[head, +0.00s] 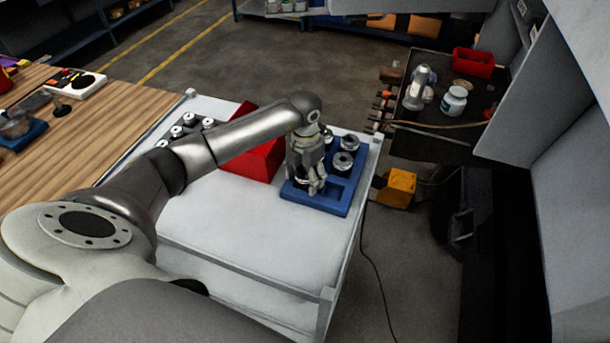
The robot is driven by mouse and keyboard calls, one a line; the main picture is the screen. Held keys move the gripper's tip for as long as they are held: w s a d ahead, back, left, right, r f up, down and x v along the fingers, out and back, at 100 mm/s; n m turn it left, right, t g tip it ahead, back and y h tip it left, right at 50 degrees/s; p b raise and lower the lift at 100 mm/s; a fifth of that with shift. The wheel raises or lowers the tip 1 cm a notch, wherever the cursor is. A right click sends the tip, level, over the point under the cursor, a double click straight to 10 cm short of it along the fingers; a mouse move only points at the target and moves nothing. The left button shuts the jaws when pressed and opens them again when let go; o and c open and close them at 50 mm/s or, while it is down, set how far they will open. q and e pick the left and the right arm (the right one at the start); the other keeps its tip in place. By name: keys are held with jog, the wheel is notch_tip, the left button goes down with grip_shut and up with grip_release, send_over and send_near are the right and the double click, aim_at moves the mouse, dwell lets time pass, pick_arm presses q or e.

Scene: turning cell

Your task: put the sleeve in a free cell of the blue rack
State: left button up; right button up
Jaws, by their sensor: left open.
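The blue rack (318,204) lies on the right end of the white-topped table. Several metal sleeves stand in its cells, among them one sleeve (343,161) and another sleeve (349,142) on the far right side. The near right cell (336,190) looks empty. My left gripper (313,188) points down over the near left part of the rack, with its fingers open. A grey metal shape shows low by the fingers; I cannot tell whether it is a sleeve seated in a cell. The gripper hides part of the rack. My right gripper is not in view.
A red box (257,162) stands left of the rack, under my forearm. A tray of small metal parts (187,128) lies farther left. The white table (235,230) is clear in front. A dark bench with a red bin (473,63) stands at right.

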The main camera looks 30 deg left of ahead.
pick_arm(q)
jog(key=shift+r, duration=0.3)
notch_tip(320, 180, up, 12)
jog(key=b, duration=0.4)
jog(key=shift+f, duration=0.2)
